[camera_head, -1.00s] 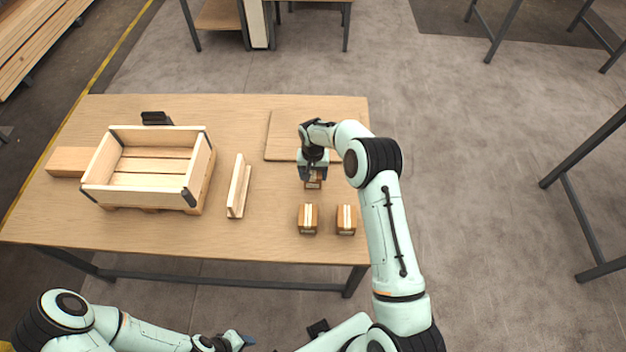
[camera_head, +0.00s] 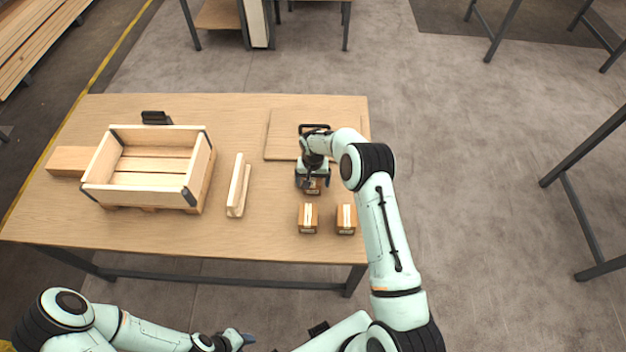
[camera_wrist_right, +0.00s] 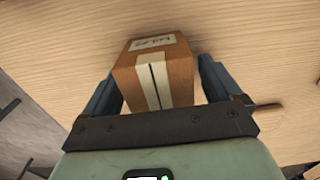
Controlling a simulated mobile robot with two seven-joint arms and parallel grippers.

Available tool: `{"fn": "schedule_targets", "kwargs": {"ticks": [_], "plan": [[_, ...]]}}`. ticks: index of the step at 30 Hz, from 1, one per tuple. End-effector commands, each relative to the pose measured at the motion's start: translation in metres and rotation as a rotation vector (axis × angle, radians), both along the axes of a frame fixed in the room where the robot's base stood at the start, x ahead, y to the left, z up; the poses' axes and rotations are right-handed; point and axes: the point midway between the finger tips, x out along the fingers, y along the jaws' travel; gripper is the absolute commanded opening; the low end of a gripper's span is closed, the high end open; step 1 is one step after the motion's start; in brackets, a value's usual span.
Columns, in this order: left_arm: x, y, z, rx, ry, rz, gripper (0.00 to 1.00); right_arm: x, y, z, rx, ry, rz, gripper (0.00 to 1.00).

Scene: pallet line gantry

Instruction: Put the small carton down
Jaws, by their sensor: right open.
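A small brown carton (camera_wrist_right: 157,72) with a pale tape strip and a white label sits between the fingers of my right gripper (camera_wrist_right: 158,88). The carton seems to stand on the wooden table (camera_head: 265,235). My left gripper (camera_head: 240,340) is at the bottom of the head view, away from the table; its finger state is unclear.
Two more small cartons, a left one (camera_head: 308,219) and a right one (camera_head: 346,219), stand nearer the front edge. A thin board (camera_head: 285,135) lies behind.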

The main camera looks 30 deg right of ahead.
Motion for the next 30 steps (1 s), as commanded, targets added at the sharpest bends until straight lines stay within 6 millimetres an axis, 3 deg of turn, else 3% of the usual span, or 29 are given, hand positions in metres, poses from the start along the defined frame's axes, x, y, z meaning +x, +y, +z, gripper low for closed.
{"fn": "schedule_targets", "kwargs": {"ticks": [7,21,30], "plan": [[0.0,0.0,0.0,0.0,0.0,0.0,0.43,0.001,0.0,0.017,-0.001,-0.004,0.0,0.92],[-0.003,0.0,-0.003,0.0,0.003,0.0,0.43,0.0,0.0,0.109,-0.001,-0.002,0.001,0.92],[-0.002,0.0,-0.003,0.0,0.002,0.0,0.43,0.0,0.0,0.123,0.001,0.001,0.0,0.92]]}}
